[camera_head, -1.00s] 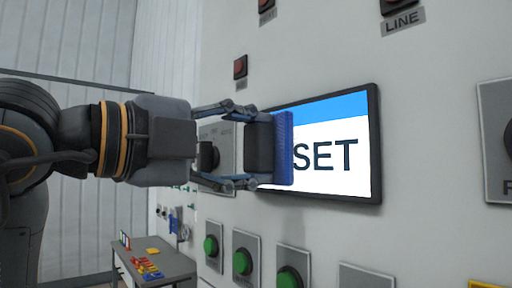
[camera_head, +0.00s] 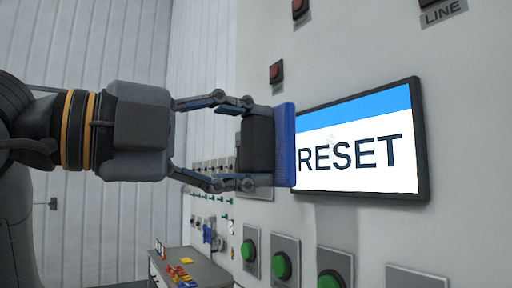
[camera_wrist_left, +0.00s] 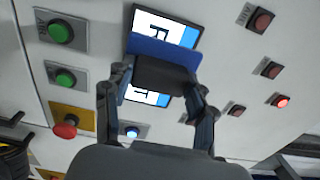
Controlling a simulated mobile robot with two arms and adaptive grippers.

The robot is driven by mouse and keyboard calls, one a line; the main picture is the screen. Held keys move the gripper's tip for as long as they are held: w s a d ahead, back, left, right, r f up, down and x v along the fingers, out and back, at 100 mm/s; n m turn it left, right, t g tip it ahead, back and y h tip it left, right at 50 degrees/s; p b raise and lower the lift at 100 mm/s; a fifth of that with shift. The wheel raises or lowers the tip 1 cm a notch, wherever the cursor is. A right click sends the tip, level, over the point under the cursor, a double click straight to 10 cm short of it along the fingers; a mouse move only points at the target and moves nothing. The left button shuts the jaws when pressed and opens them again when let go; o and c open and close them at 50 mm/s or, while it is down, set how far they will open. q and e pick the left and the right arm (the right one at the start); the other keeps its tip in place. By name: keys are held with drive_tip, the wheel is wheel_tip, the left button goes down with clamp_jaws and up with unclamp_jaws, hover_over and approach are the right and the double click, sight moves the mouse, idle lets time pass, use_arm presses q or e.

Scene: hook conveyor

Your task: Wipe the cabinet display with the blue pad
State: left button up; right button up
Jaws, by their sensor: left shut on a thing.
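The cabinet display (camera_head: 358,150) is a dark-framed screen with a blue band and the word RESET in black on white. My left gripper (camera_head: 240,145) is shut on the black grip block of the blue pad (camera_head: 285,145). The pad stands upright at the display's left edge, its face turned to the screen; whether it touches cannot be told. In the left wrist view the blue pad (camera_wrist_left: 163,52) lies across the middle of the display (camera_wrist_left: 165,28), hiding part of it. My right gripper is not in view.
Green buttons (camera_head: 281,266) stick out below the display, and red buttons (camera_head: 276,71) above it. A red mushroom button (camera_wrist_left: 66,127) shows in the left wrist view. A grey table (camera_head: 200,268) with small coloured things stands at the lower left.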

sight(276, 146)
use_arm(q)
drive_tip(key=shift+a, duration=0.1)
drive_tip(key=shift+s+a+f+b, duration=0.1)
drive_tip(key=shift+s+a+b, duration=0.3)
drive_tip(key=shift+a, duration=0.1)
drive_tip(key=shift+v, duration=0.85)
drive_tip(key=shift+w+d, duration=0.15)
drive_tip(key=shift+d, duration=0.1)
drive_tip(key=shift+x, duration=3.2)
drive_tip(key=shift+x, duration=1.1)
